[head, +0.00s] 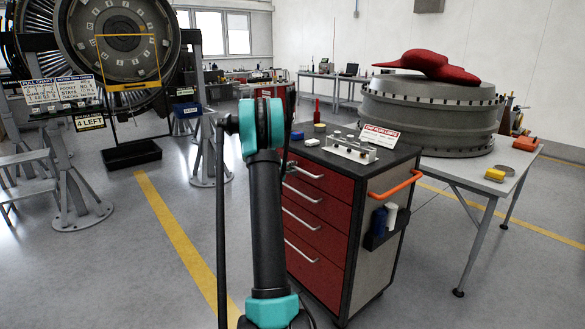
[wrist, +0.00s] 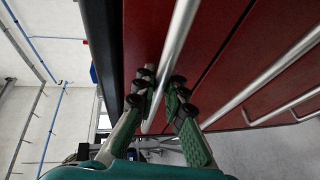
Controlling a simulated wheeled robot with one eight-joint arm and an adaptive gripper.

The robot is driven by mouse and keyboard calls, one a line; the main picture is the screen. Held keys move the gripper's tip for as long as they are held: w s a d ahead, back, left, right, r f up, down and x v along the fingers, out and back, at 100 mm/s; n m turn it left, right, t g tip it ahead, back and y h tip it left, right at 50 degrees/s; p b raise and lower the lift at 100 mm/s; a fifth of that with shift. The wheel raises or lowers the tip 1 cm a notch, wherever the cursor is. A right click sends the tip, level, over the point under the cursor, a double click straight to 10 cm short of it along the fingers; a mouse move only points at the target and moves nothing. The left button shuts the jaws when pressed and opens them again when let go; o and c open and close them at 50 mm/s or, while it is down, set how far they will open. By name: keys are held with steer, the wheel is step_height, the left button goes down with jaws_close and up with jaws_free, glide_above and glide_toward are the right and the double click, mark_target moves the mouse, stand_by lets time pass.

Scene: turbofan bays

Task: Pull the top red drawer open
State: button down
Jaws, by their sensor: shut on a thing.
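The top red drawer (head: 325,180) is the uppermost in a tool cabinet and looks flush with the drawers below it. It also shows in the wrist view (wrist: 146,35), beside the cabinet's dark top edge. Its silver bar handle (wrist: 176,42) runs between the green-padded fingers of my gripper (wrist: 160,100). My gripper is shut on this handle.
The cabinet top (head: 388,160) holds a metal block with fittings and a sign. An orange side handle (head: 397,185) sticks out at right. A grey table (head: 455,173) bears a large engine casing.

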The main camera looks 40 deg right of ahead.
steer(key=shift+a, duration=0.15)
steer(key=s+a, duration=0.2)
steer(key=a, duration=2.7)
steer(key=shift+s, duration=0.15)
steer(key=c, duration=1.6)
jaws_free()
steer(key=shift+a, duration=0.1)
steer(key=v, duration=1.2)
steer(key=shift+s, duration=0.1)
